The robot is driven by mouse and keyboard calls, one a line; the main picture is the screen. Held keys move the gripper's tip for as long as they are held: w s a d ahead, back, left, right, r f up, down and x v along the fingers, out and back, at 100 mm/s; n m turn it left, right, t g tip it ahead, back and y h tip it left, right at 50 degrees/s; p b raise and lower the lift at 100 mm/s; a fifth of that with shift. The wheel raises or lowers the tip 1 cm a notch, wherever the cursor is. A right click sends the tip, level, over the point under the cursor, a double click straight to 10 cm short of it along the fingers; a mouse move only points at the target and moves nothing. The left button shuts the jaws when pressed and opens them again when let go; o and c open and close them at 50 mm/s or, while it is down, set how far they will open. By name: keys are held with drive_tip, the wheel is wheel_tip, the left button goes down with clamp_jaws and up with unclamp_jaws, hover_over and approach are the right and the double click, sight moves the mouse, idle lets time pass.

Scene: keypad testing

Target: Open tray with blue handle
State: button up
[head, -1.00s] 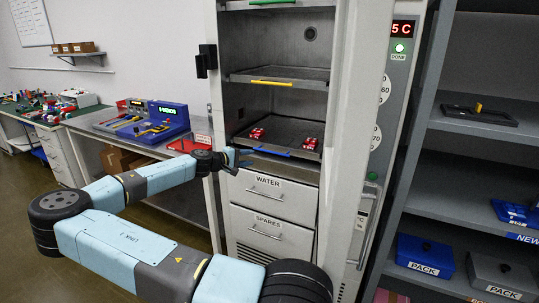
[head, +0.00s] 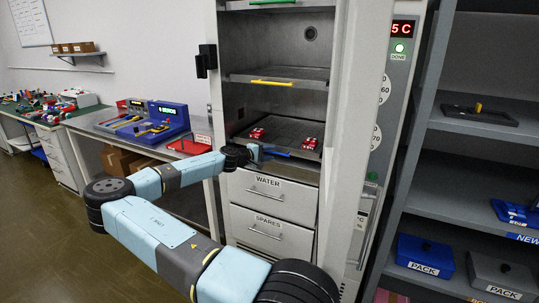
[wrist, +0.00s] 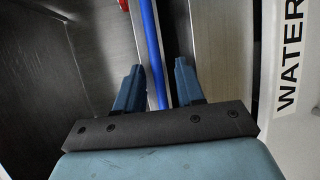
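The tray with the blue handle (head: 290,155) is the lower tray (head: 284,132) in the open cabinet, and two red items lie on it. My gripper (head: 262,152) is at the left part of that handle. In the wrist view the blue handle (wrist: 153,50) runs between the two fingers of my gripper (wrist: 158,72), nearer the left finger. The fingers stand apart, with a gap on the right side of the handle. Whether the left finger touches the handle is hard to tell.
A tray with a yellow handle (head: 272,82) sits above, and a green handle (head: 272,2) higher still. The WATER drawer (head: 268,187) is just below. The open cabinet door (head: 358,120) stands right. A bench with blue devices (head: 165,120) is left.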

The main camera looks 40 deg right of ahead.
drive_tip(key=shift+d+f, duration=0.15)
drive_tip(key=shift+d, duration=0.55)
drive_tip(key=shift+c, duration=0.2)
clamp_jaws()
